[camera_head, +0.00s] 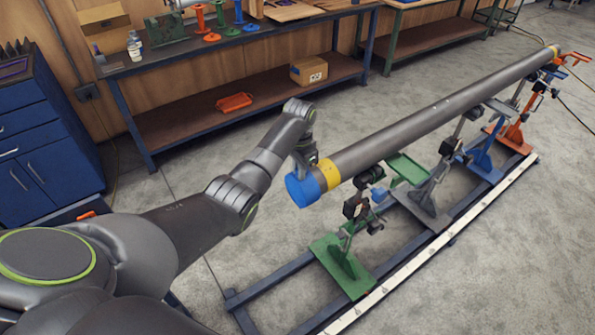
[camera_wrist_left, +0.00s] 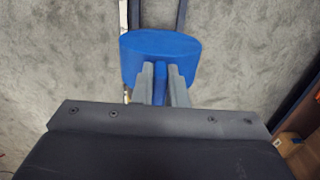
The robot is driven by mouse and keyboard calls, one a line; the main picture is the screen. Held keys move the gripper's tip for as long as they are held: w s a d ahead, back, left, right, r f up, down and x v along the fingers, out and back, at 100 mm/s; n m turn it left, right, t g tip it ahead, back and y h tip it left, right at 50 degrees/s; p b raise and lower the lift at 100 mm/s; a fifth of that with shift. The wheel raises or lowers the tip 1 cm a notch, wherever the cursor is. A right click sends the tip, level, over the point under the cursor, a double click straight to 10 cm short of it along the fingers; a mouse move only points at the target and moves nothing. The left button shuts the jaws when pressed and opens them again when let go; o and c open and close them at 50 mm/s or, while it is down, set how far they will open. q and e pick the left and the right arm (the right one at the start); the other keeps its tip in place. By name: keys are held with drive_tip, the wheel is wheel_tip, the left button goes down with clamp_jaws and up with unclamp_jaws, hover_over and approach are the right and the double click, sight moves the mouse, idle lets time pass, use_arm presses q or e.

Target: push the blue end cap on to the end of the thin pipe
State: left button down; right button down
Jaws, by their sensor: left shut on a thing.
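The blue end cap (camera_head: 302,190) is at the near end of the long grey pipe (camera_head: 420,122), in line with it and against or very close to its yellow band (camera_head: 328,173). How far the cap sits over the pipe end cannot be told. My left gripper (camera_head: 308,164) is at the upper side of the cap, partly hidden by my wrist. In the left wrist view the cap (camera_wrist_left: 160,52) shows as a blue disc, and the fingers (camera_wrist_left: 160,72) are shut on its narrow blue tab. The pipe is hidden there. My right gripper is not in view.
The pipe rests on several stands, including a green one (camera_head: 342,266) and a blue one (camera_head: 484,162), on a rail frame (camera_head: 385,285). A workbench (camera_head: 200,46) with a cardboard box (camera_head: 308,70) and red tray (camera_head: 234,102) stands behind. Floor left of the frame is clear.

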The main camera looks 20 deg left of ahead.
use_arm(q)
drive_tip(key=shift+w+d, duration=0.25)
drive_tip(key=shift+w, duration=0.1)
idle(0.4)
drive_tip(key=c, duration=1.4)
unclamp_jaws()
drive_tip(key=shift+o, duration=0.2)
wheel_tip(320, 180, up, 2)
drive_tip(key=shift+r+p, duration=0.2)
drive_tip(key=shift+p, duration=0.9)
drive_tip(key=shift+r, duration=1.85)
